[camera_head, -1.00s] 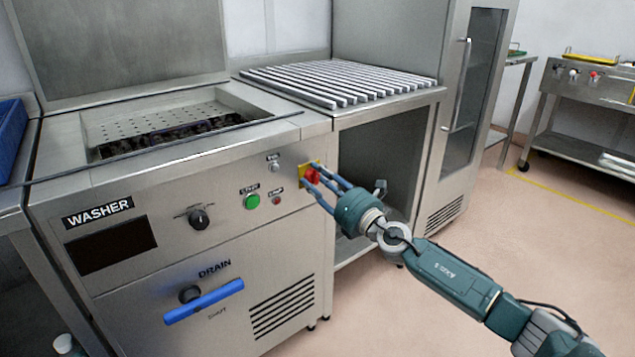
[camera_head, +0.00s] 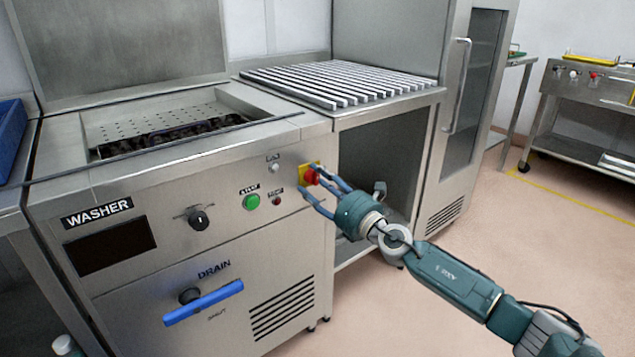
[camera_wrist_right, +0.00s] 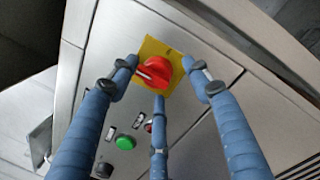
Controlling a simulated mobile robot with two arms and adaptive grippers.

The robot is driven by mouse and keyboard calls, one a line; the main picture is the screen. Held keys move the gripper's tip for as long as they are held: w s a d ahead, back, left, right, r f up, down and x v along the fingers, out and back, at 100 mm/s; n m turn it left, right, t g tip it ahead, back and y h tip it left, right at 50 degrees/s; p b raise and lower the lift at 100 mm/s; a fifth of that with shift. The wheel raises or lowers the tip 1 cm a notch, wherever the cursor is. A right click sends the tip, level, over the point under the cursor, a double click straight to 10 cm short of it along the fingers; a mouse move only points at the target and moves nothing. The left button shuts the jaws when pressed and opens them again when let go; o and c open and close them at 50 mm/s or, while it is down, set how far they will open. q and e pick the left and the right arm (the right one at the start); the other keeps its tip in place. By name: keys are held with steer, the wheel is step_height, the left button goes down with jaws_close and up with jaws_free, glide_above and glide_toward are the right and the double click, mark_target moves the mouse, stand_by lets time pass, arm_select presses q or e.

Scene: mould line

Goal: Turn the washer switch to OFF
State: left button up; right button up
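The washer (camera_head: 180,195) is a steel cabinet with a black "WASHER" label. A red rotary switch (camera_head: 310,176) on a yellow plate sits at the right end of its front panel. The wrist view shows its red handle (camera_wrist_right: 154,71) turned at a slant to the plate; no position marking is readable. My right gripper (camera_head: 313,182) is open in front of it, its blue fingers spread around the handle. In the wrist view the fingertips (camera_wrist_right: 158,76) appear apart from the handle, though exact clearance cannot be told. My left gripper is not in view.
The panel also carries a green button (camera_head: 251,202), a small red button (camera_head: 276,201) and a black knob (camera_head: 198,218). A blue drain lever (camera_head: 203,303) is below. A slatted rack (camera_head: 340,82) stands to the right. The floor at right is clear.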

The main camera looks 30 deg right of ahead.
steer(key=shift+d+r, duration=0.1)
steer(key=s+f, duration=0.1)
steer(key=s, duration=1)
steer(key=shift+s+d+f, duration=0.2)
steer(key=shift+s+d, duration=0.2)
steer(key=shift+d, duration=0.05)
